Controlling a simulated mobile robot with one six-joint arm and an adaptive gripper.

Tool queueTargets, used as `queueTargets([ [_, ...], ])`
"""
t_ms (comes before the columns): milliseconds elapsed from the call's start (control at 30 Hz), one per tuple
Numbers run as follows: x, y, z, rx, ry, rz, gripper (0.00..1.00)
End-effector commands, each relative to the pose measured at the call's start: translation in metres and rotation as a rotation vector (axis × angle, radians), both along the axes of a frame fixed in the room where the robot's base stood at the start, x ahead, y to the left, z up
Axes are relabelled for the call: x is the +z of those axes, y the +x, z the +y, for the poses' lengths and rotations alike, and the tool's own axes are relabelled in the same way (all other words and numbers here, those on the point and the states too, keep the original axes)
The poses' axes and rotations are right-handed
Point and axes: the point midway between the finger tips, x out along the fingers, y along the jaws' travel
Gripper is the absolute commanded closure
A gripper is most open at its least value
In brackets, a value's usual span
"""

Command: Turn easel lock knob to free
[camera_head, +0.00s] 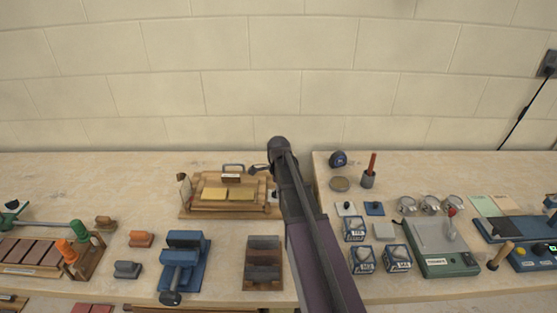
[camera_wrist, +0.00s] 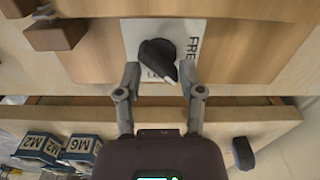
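The black easel lock knob (camera_wrist: 157,55) sits on a white label plate (camera_wrist: 140,31) on a wooden panel in the wrist view. Its narrow pointer end faces down and slightly right. "FREE" reads sideways to its right, and a partly hidden word starting "LO" is below it. My gripper (camera_wrist: 160,76) is open, with one fingertip on each side of the knob's lower end. A gap shows at the left finger; whether the right finger touches the knob is unclear. In the head view the wooden easel (camera_head: 187,212) stands left of my arm; the knob cannot be made out there.
In the wrist view, a brown block (camera_wrist: 57,35) is at upper left and blue M2 (camera_wrist: 40,149) and M6 (camera_wrist: 82,150) boxes are at lower left. In the head view, a blue vise-like fixture (camera_head: 183,262) and a dark brown rack (camera_head: 263,265) stand in front of the easel.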

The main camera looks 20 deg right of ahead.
Motion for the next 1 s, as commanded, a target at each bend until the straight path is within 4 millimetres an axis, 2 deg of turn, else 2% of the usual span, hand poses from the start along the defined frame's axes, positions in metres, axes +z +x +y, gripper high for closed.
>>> queueTargets([
  [100, 0.005, -0.001, 0.000, -0.065, 0.000, 0.001, 0.51],
  [1000, 0.083, 0.000, 0.000, -0.058, 0.000, 0.000, 0.51],
])
